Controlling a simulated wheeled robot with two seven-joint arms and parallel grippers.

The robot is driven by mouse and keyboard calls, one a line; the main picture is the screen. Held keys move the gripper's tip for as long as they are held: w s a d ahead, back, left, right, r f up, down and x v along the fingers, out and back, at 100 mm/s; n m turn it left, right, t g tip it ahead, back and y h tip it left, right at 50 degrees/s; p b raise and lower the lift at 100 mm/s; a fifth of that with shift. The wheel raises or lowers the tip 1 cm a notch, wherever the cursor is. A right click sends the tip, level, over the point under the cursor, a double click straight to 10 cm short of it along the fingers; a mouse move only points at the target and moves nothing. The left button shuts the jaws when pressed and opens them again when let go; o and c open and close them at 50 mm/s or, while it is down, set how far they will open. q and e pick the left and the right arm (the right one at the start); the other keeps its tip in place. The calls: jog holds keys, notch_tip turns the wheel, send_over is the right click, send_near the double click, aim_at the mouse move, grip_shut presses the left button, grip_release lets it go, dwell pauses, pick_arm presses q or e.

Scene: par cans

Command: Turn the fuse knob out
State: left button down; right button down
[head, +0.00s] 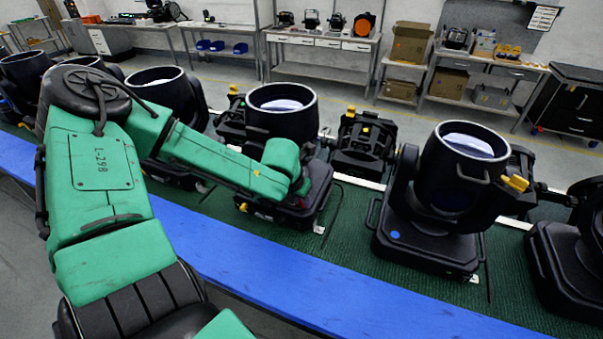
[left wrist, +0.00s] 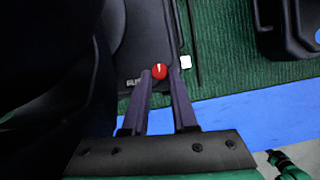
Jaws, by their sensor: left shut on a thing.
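The fuse knob (left wrist: 159,71) is a small red round knob with a pale mark on its face. It sits on the black base of a par can, beside some small pale lettering, in the left wrist view. My left gripper (left wrist: 162,77) has its two dark fingers on either side of the knob and is shut on it. In the head view my green left arm reaches to the base of the middle par can (head: 318,190); the knob and my fingertips are hidden there. My right gripper is in neither view.
Another par can (head: 463,160) stands to the right, with others at both ends of the row. They stand on a green mat (head: 350,255) with a blue strip (head: 270,270) along its near edge. Benches with equipment (head: 320,40) line the back.

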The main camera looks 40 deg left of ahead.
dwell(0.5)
pick_arm(q)
jog(key=c, duration=0.7)
grip_release()
jog(key=shift+v, duration=0.8)
jog(key=b+v, duration=0.1)
jog(key=v, duration=1.2)
